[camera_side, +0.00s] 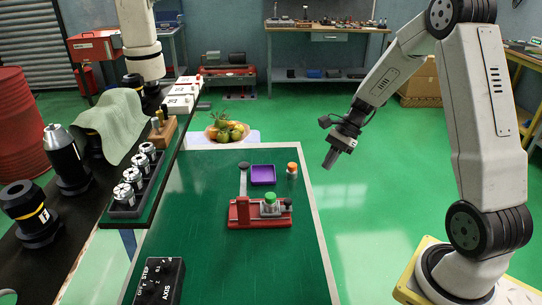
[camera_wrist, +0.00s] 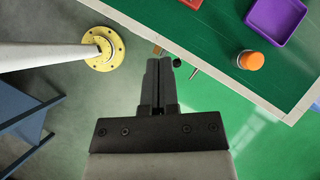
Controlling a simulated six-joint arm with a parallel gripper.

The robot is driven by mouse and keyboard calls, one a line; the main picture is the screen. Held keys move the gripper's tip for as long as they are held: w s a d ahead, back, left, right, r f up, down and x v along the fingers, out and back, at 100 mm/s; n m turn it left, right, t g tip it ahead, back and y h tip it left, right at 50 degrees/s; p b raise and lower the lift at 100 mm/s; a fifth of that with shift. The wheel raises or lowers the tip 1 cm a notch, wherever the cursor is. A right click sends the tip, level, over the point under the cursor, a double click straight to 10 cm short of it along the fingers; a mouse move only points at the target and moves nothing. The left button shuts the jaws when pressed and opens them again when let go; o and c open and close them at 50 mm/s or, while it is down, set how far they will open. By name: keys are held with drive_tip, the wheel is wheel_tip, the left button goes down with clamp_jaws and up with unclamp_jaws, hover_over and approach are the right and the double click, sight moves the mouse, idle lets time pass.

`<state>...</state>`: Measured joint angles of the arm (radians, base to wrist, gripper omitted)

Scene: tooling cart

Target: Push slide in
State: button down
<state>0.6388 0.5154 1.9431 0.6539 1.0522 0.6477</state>
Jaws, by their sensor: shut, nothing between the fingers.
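A red slide fixture (camera_side: 258,213) sits on the green cart top. A green-capped part (camera_side: 270,199) stands on it, and a grey lever arm with a dark round knob (camera_side: 243,167) rises at its left end. How far the slide is in or out is too small to tell. In the wrist view only a red corner (camera_wrist: 191,3) shows at the top edge. My gripper (camera_side: 330,160) hangs in the air beyond the right edge of the cart top, apart from the fixture. Its fingers (camera_wrist: 158,62) are together and empty in the wrist view.
A purple tray (camera_side: 263,182) and an orange-capped bottle (camera_side: 292,170) stand behind the fixture. A black control box (camera_side: 160,281) is at the front left. A raised shelf with tool holders (camera_side: 124,203) runs along the left. The cart top right of the fixture is clear.

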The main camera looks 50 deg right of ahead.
drive_tip(key=shift+w+d+r+m+t+y, duration=0.1)
drive_tip(key=shift+w+d+m+t+y, duration=0.1)
drive_tip(key=shift+d+m, duration=0.3)
drive_tip(key=shift+w+d+m+t+y, duration=0.2)
drive_tip(key=shift+d+m, duration=0.2)
drive_tip(key=shift+d, duration=0.2)
drive_tip(key=shift+a, duration=0.1)
approach(289, 206)
drive_tip(key=f, duration=0.1)
drive_tip(key=d+f, duration=0.1)
drive_tip(key=f, duration=0.1)
drive_tip(key=shift+d+f, duration=0.1)
drive_tip(key=shift+f, duration=0.15)
drive_tip(key=a, duration=0.1)
drive_tip(key=w+a+f, duration=0.1)
drive_tip(key=shift+a, duration=0.35)
drive_tip(key=shift+w+a, duration=0.15)
drive_tip(key=shift+a, duration=0.5)
drive_tip(key=shift+w, duration=0.1)
